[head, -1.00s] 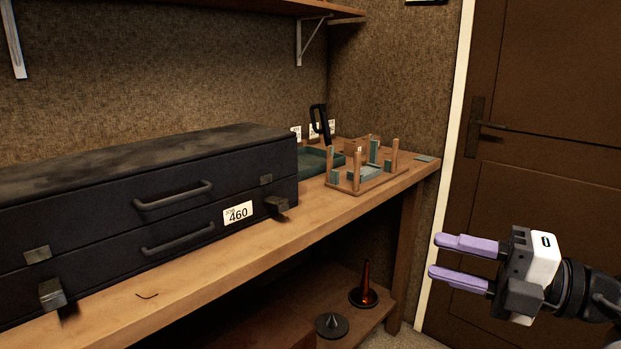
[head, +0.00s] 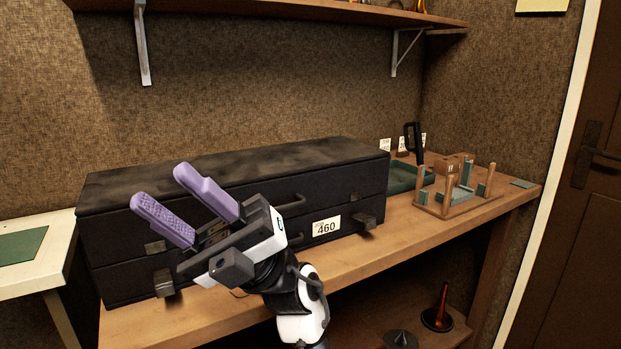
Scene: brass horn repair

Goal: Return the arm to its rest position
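My gripper (head: 183,201) is in the left part of the head view, in front of the black case. Its two purple fingers are spread apart with nothing between them. They point up and to the left. My white and black forearm (head: 299,308) rises from the bottom edge. The black case (head: 335,163) is closed on the wooden bench and carries a label reading 460. My gripper hides part of the case's front.
The wooden bench (head: 405,240) holds a wooden rack (head: 460,208) with upright posts and a green tray (head: 400,182). A shelf (head: 290,10) hangs above. Dark cones (head: 400,340) stand below. A pale table (head: 40,262) is at left, and a door (head: 580,220) at right.

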